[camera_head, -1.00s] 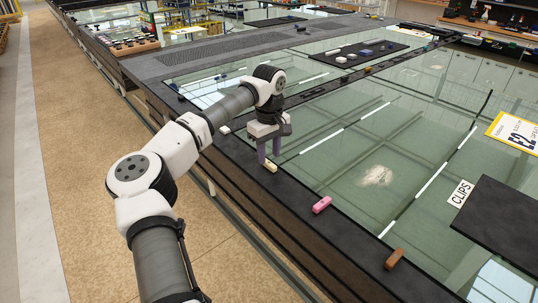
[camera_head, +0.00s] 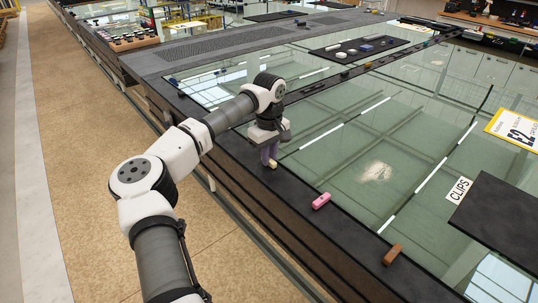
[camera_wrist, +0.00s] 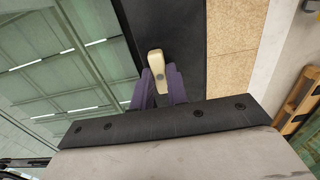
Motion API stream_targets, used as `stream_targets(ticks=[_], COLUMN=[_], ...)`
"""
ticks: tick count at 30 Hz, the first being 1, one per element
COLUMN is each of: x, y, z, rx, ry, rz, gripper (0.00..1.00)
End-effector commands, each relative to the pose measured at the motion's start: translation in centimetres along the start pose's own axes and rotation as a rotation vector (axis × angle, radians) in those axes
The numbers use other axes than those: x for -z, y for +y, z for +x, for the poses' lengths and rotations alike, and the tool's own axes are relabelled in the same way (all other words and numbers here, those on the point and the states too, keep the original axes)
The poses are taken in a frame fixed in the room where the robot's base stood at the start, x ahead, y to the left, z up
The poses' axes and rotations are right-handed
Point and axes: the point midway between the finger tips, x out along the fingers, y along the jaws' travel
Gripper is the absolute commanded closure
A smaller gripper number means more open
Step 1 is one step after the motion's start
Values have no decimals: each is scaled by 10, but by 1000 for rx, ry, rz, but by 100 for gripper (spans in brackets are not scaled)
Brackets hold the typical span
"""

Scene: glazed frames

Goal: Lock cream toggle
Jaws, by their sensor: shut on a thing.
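The cream toggle (camera_wrist: 156,62) lies on the dark frame rail along the near edge of the glazing. It shows between the two purple fingers of my gripper (camera_wrist: 158,84) in the wrist view, and the fingers are shut on it. In the head view my gripper (camera_head: 268,160) points down at the rail, and only a small end of the cream toggle (camera_head: 273,165) shows beside the fingertips. The fingers hide the sides of the toggle.
A pink toggle (camera_head: 321,201) and a brown toggle (camera_head: 392,255) sit farther along the same rail, toward the lower right. A black panel (camera_head: 500,222) lies on the glass beside a "CLIPS" label (camera_head: 459,190). A dark mat (camera_head: 369,48) with several small pieces lies farther back.

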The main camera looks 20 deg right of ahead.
Motion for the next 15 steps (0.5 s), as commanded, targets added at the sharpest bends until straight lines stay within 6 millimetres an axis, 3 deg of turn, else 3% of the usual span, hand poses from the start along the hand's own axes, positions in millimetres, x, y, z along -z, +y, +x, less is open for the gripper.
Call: stream_targets(ticks=[8, 15], x=[0, 1], y=[0, 0], z=[0, 0], rx=[0, -1], ry=[0, 2], rz=[-63, -227], gripper=[100, 100])
